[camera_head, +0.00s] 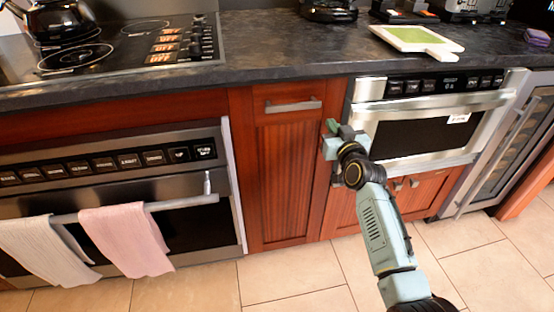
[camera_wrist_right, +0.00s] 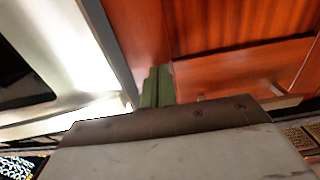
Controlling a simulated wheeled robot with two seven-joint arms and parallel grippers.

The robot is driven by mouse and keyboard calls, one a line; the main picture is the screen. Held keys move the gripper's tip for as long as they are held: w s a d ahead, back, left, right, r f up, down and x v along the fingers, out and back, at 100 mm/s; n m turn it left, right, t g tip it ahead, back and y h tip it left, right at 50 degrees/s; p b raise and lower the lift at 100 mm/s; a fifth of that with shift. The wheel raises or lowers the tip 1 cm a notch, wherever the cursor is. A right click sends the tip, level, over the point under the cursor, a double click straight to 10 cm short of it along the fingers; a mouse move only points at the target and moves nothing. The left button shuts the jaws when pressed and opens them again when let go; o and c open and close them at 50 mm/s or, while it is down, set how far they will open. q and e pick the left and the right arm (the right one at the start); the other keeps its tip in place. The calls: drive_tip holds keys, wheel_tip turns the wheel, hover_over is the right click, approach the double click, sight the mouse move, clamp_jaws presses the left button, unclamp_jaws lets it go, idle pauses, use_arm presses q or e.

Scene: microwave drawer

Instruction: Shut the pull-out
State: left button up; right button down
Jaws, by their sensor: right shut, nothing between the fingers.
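The pull-out is the steel microwave drawer (camera_head: 430,122) under the counter at the right in the head view. It has a dark window and a bar along its top. Its front looks set forward of the cabinets, but I cannot tell how far. My right gripper (camera_head: 333,127) is at the drawer's left edge, in front of the cabinet seam. In the right wrist view its green fingers (camera_wrist_right: 157,87) are together and empty, beside the pale steel front (camera_wrist_right: 70,45). I cannot tell whether they touch it. My left gripper is out of view.
A red wood cabinet (camera_head: 288,170) with a small drawer stands left of the microwave. An oven (camera_head: 190,215) with two hanging towels is farther left. A glass-door cooler (camera_head: 505,145) is at the right. The dark counter (camera_head: 290,45) runs above. Tiled floor in front is clear.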

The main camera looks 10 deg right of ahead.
drive_tip(key=s+p, duration=0.6)
drive_tip(key=s, duration=0.3)
drive_tip(key=shift+s+d, duration=0.15)
idle(0.4)
